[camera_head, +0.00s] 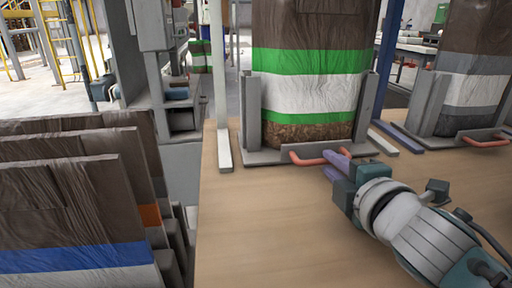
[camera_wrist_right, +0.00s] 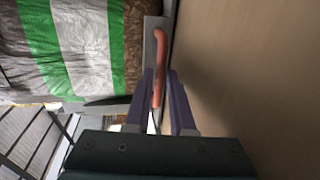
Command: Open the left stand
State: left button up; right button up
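The left stand (camera_head: 262,156) is a grey metal frame with upright side posts and a red handle (camera_head: 306,158) along its front. It holds a brown bag with green and white bands (camera_head: 305,95). My right gripper (camera_head: 338,168) is at the right end of this handle, with its purple fingers apart. In the right wrist view, the handle (camera_wrist_right: 158,60) reaches in between the fingertips (camera_wrist_right: 161,82), closer to the left finger. I cannot tell whether a finger touches it. My left gripper is in neither view.
A second stand (camera_head: 455,142) with a red handle and a grey-banded bag (camera_head: 475,80) is at the right. Brown bags (camera_head: 75,205) stand stacked at the left beside grey machinery (camera_head: 180,120). The wooden tabletop (camera_head: 260,230) in front of the left stand is clear.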

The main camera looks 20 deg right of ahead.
grip_shut()
dwell(1.2)
